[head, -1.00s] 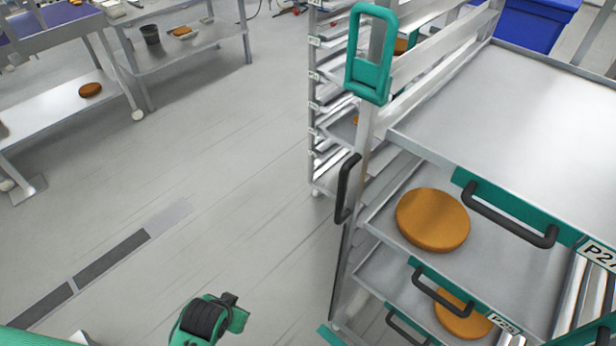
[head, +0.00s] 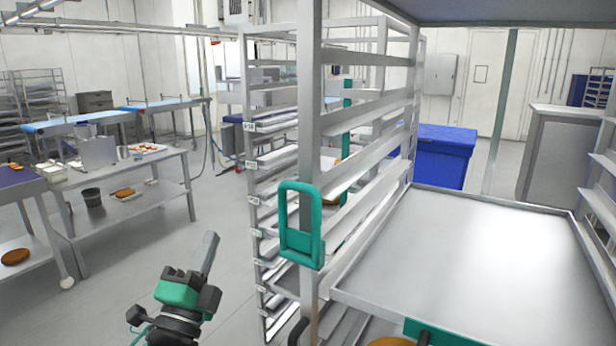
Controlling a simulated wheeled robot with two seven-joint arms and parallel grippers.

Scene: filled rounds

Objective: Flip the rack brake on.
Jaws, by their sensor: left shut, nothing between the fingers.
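The near rack (head: 312,90) stands right of centre, with a metal post and side rails. A teal loop-shaped fitting (head: 318,250) is fixed to its post; I cannot tell whether it is the brake. The rack's foot and wheels are out of view below. My left gripper (head: 209,243) is shut and empty, pointing up over the floor to the left of the post, apart from the rack in the picture. My right gripper is not in view.
An empty metal tray (head: 470,260) sits in the near rack. Another rack (head: 262,190) stands behind it. A blue bin (head: 440,160) is beyond. Steel tables (head: 135,172) stand at the left, with open floor (head: 120,290) between.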

